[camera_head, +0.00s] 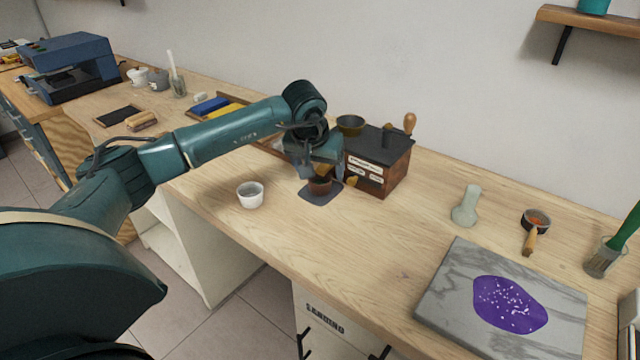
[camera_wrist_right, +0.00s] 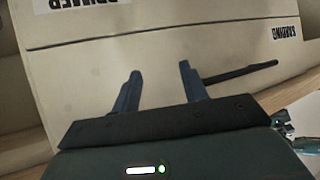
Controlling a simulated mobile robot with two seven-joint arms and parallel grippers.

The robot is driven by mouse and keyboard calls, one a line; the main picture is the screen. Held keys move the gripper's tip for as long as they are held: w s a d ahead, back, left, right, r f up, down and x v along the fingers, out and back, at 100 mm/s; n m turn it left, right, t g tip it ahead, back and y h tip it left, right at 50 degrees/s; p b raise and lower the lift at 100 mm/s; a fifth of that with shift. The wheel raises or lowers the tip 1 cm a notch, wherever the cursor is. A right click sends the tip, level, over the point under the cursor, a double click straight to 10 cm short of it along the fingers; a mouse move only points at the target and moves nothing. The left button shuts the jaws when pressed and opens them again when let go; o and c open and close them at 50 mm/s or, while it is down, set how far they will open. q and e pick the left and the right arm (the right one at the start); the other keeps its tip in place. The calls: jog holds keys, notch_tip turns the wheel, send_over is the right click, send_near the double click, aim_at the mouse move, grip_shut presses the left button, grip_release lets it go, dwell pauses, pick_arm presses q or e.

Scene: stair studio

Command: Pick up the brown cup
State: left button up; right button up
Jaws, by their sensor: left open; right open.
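The brown cup (camera_head: 320,186) stands on a small dark grey mat (camera_head: 322,197) near the middle of the counter in the head view. My left gripper (camera_head: 320,176) is right above and around the cup, pointing down, and its fingers partly hide the cup. It is open; I cannot tell whether the fingers touch the cup. My right gripper (camera_wrist_right: 155,88) shows in the right wrist view, open and empty, in front of cabinet drawer fronts (camera_wrist_right: 150,50).
A wooden coffee grinder (camera_head: 378,160) stands just right of the cup. A white cup (camera_head: 250,195) is to the left near the counter's front edge. A marble slab (camera_head: 450,290) with a purple patch lies at right. The counter between cup and slab is clear.

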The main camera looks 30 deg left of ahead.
aim_at(319, 173)
pick_arm(q)
jog(key=x, duration=0.4)
jog(key=shift+w+a+f+p, duration=0.1)
jog(key=shift+f+p, duration=0.2)
jog(key=shift+p, duration=0.05)
jog(key=c, duration=1)
jog(key=shift+r, duration=0.25)
